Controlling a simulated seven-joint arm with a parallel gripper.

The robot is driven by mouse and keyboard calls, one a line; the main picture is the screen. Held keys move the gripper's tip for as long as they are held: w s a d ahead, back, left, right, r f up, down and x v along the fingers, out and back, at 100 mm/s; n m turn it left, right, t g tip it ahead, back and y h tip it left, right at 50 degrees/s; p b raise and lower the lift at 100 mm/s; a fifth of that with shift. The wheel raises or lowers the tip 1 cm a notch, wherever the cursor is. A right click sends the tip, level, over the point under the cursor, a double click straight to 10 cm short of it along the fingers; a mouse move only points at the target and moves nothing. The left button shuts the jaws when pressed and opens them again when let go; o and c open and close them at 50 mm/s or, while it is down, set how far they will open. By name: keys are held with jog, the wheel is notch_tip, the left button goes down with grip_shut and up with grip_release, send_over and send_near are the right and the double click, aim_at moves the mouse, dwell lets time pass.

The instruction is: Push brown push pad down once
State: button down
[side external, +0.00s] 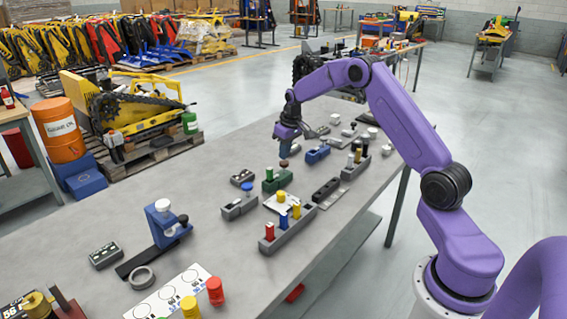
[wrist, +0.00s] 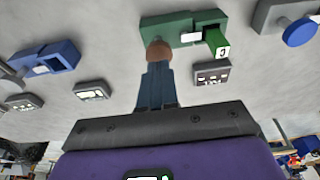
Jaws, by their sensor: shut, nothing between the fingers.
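The brown push pad (wrist: 158,49) is a small round brown cap at the left end of a green base (wrist: 178,24). In the side view the brown pad (side external: 284,162) shows just above the green base (side external: 277,181). My gripper (wrist: 157,66) is shut and empty, with its blue-grey fingers pointing down at the pad. In the side view my gripper (side external: 284,153) is directly above the pad, tips very close to it. Whether they touch I cannot tell. The fingertips hide the pad's near edge in the wrist view.
A green numbered block (wrist: 216,42) stands on the base's other end. A blue fixture (side external: 317,154) and a rack of coloured pegs (side external: 288,230) stand nearby. A grey holder with a blue cap (side external: 246,187) is to the left.

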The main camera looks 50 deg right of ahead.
jog(key=shift+f, duration=0.15)
jog(key=shift+f, duration=1.05)
jog(key=shift+r, duration=2.25)
jog(key=shift+a, duration=0.15)
